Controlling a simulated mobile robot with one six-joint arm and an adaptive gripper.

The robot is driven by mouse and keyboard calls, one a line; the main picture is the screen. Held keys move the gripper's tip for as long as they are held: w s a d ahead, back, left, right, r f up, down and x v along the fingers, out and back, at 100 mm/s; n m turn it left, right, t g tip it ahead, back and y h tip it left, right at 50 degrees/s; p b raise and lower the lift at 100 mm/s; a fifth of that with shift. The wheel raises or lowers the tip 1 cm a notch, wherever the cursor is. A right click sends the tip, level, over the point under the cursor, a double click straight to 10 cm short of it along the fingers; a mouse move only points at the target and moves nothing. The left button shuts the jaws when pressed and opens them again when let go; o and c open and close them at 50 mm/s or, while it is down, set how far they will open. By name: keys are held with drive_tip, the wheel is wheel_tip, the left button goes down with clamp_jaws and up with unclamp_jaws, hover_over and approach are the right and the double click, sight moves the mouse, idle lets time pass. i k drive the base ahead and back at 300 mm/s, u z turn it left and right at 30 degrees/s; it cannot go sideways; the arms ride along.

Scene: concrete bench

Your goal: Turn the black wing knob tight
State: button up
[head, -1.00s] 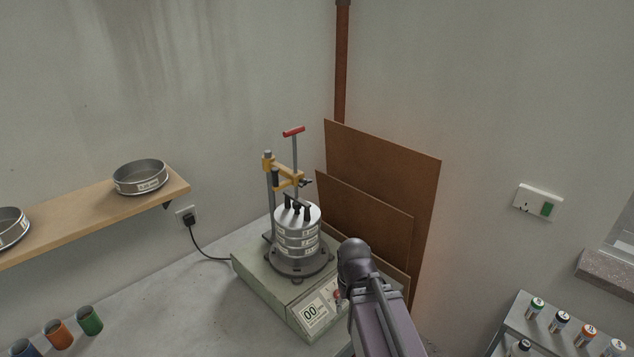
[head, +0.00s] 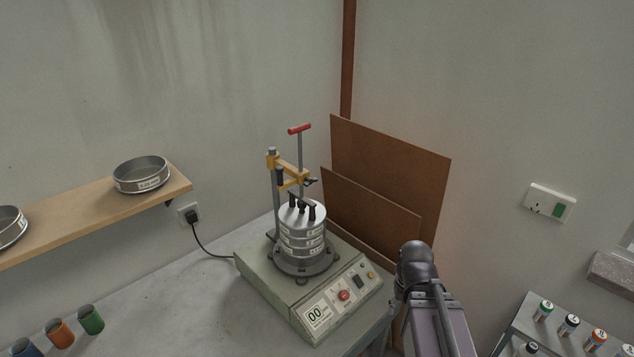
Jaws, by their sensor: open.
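The black wing knob (head: 312,181) sits on the right side of the yellow clamp arm (head: 289,171), beside the upright rod with the red T-handle (head: 299,129). Whether it is tight cannot be told. Below it, a stack of silver sieves (head: 302,240) stands upright on the grey-green shaker (head: 270,287), with a dark clamp foot (head: 302,205) on top. My gripper is not in view; only a dark joint and a purple-grey link of my arm show at the lower right, apart from the knob.
Brown boards (head: 385,175) lean on the wall close behind the shaker. A wooden shelf (head: 100,211) with sieves is at left. Coloured cups (head: 90,319) stand on the bench (head: 180,310). A rack (head: 520,325) of small bottles is at lower right. The air left of the clamp is clear.

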sight(308, 180)
drive_tip(key=z, duration=0.15)
drive_tip(key=k, duration=1.1)
drive_tip(key=u, duration=0.45)
drive_tip(key=i, duration=1)
drive_tip(key=u, duration=0.05)
